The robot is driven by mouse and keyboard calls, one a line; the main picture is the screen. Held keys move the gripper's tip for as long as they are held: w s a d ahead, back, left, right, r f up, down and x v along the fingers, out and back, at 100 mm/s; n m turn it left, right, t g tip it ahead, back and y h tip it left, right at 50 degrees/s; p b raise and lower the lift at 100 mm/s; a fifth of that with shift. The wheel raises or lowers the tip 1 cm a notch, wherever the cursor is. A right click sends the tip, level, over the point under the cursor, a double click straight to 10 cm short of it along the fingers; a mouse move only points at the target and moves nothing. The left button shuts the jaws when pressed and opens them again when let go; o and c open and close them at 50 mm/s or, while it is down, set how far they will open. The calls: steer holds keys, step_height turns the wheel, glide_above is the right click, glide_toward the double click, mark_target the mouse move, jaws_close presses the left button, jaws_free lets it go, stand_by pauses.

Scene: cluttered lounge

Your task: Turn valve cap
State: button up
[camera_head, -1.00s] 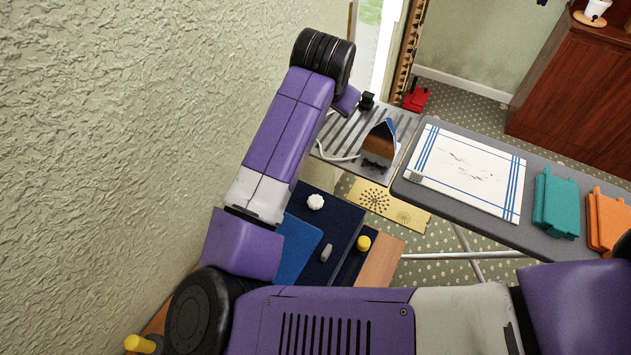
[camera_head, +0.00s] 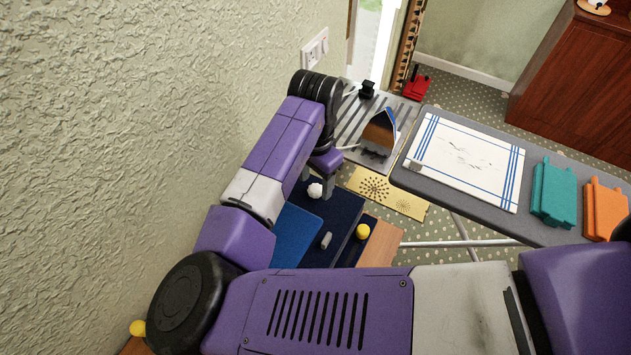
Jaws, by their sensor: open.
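A white lobed knob (camera_head: 315,190), which looks like the valve cap, stands on a dark blue panel (camera_head: 342,207). One grey finger shows on each side of the knob's upper part. I cannot tell whether either finger touches it. My purple arm hides the left part of the panel.
An iron (camera_head: 380,132) stands on a metal rest at the end of the ironing board (camera_head: 410,185), right of my gripper. A cloth and folded teal and orange items lie on the board. The textured wall (camera_head: 120,130) is close on the left.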

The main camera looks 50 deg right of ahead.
steer(key=shift+f, duration=0.85)
jaws_close()
